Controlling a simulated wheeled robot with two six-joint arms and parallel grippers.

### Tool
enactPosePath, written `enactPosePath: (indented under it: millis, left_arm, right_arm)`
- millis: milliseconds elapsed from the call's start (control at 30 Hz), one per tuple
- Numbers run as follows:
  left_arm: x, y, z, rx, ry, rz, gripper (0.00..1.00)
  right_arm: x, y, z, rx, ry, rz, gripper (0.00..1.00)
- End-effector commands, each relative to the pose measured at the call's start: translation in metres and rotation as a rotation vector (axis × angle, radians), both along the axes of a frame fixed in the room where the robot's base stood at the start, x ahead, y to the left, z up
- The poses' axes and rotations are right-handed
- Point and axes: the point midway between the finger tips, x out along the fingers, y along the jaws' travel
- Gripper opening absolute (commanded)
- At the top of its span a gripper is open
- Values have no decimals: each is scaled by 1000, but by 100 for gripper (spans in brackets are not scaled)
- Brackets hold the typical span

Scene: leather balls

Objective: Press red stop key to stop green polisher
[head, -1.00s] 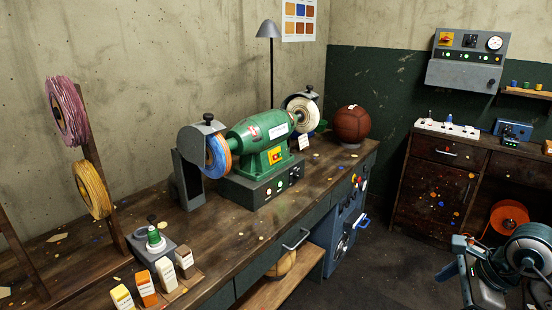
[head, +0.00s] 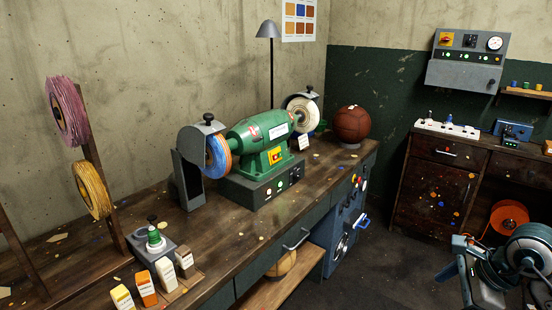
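The green polisher (head: 262,140) stands on the workbench in the middle of the head view. It has a blue and orange wheel (head: 217,157) under a grey guard on its left end and a pale wheel (head: 303,112) on its right end. Its dark base (head: 255,194) has several small round keys or lamps (head: 281,187) on the front. A yellow and red plate (head: 275,157) sits above them. The keys are too small to say surely which is the red stop key. Neither of my grippers is in view.
A blue cabinet front (head: 345,220) with coloured buttons is at the bench's right end. A brown leather ball (head: 351,124) sits behind it. A machine (head: 520,262) stands at lower right. Open floor lies between.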

Motion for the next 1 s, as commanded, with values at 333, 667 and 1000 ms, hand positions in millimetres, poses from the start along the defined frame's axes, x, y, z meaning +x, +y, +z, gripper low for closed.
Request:
enactPosePath:
  millis: [333,667,1000]
  left_arm:
    - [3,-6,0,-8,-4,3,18]
    - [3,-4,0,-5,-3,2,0]
    - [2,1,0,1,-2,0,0]
  right_arm:
    - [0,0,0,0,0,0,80]
    - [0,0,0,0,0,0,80]
    - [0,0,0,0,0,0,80]
